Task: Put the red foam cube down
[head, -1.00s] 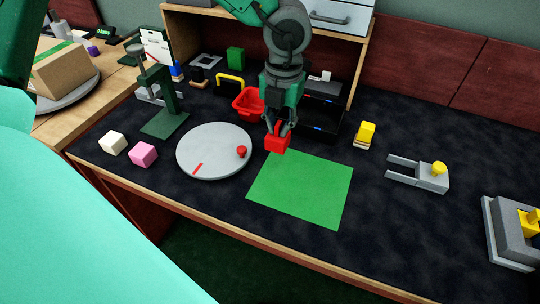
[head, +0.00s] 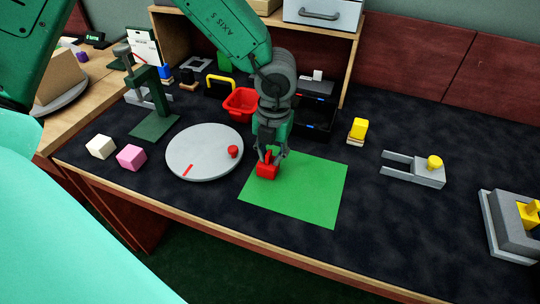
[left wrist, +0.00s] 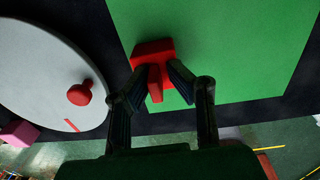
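The red foam cube (head: 267,171) is at the left edge of the green mat (head: 310,192), low over it or on it; I cannot tell if it touches. My left gripper (head: 267,155) points down at it from above. In the left wrist view the cube (left wrist: 152,51) shows past the fingertips, with a narrow red part between them. The left gripper (left wrist: 158,73) looks shut on this part. The cube overlaps the edge of the green mat (left wrist: 225,50) there. My right gripper is in neither view.
A grey round plate (head: 195,155) with a red knob (head: 233,151) lies left of the mat. A red basket (head: 240,104) stands behind. Pink (head: 131,157) and white (head: 101,147) cubes lie at the left. A grey fork-shaped fixture (head: 415,172) is at the right. Most of the mat is clear.

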